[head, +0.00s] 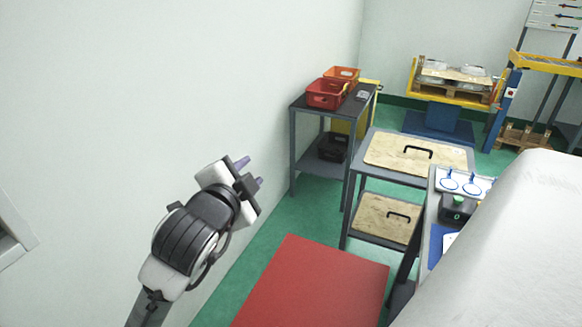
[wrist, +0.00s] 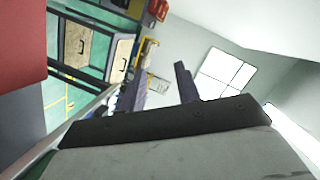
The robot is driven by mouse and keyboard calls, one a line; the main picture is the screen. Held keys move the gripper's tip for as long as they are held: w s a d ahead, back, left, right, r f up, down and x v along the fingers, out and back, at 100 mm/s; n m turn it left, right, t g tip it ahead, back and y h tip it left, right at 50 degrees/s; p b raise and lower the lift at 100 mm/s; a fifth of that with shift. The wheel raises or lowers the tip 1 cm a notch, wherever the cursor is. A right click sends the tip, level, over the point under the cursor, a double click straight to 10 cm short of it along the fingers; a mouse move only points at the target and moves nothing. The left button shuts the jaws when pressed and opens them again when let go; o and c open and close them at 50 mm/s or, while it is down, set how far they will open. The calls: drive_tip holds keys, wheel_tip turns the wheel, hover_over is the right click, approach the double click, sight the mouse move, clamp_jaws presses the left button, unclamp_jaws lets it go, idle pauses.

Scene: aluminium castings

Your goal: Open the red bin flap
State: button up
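A flat red panel (head: 315,283), which looks like the top of the red bin, lies low in front of me at the bottom centre of the head view. Its near edge is cut off by the frame, and I cannot see a handle or a gap at its edges. A red surface (wrist: 22,42) with grey below it shows at the left of the wrist view. My gripper (head: 250,172) is raised to the left of the panel, near the white wall and apart from the panel. Its two fingers stand apart with nothing between them, also in the wrist view (wrist: 160,88).
A grey shelf (head: 322,110) against the wall holds red and orange crates (head: 327,94). A trolley (head: 385,152) with two handled boards stands beyond the panel. A workbench (head: 437,225) is at right, partly hidden by a large pale shape. Green floor (head: 255,225) is clear beside the panel.

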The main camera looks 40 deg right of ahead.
drive_tip(key=s+d+f+m+g+y, duration=0.25)
drive_tip(key=s+f, duration=0.25)
drive_tip(key=f, duration=0.4)
drive_tip(key=s+a+f+m+g+y, duration=0.35)
drive_tip(key=s+f, duration=0.25)
drive_tip(key=f, duration=0.3)
drive_tip(key=s+a+f+m+g+y, duration=0.25)
drive_tip(key=s+f+y, duration=0.3)
drive_tip(key=f, duration=0.35)
drive_tip(key=shift+t+h, duration=0.25)
drive_tip(key=shift+t, duration=0.2)
drive_tip(key=d+f, duration=0.1)
drive_tip(key=f, duration=0.3)
drive_tip(key=d+f, duration=0.1)
drive_tip(key=f, duration=0.3)
drive_tip(key=d+f, duration=0.1)
drive_tip(key=f, duration=0.2)
drive_tip(key=shift+w+f, duration=0.1)
drive_tip(key=shift+f, duration=0.3)
drive_tip(key=shift+d+f, duration=0.15)
drive_tip(key=shift+f, duration=0.6)
drive_tip(key=shift+c, duration=0.3)
clamp_jaws()
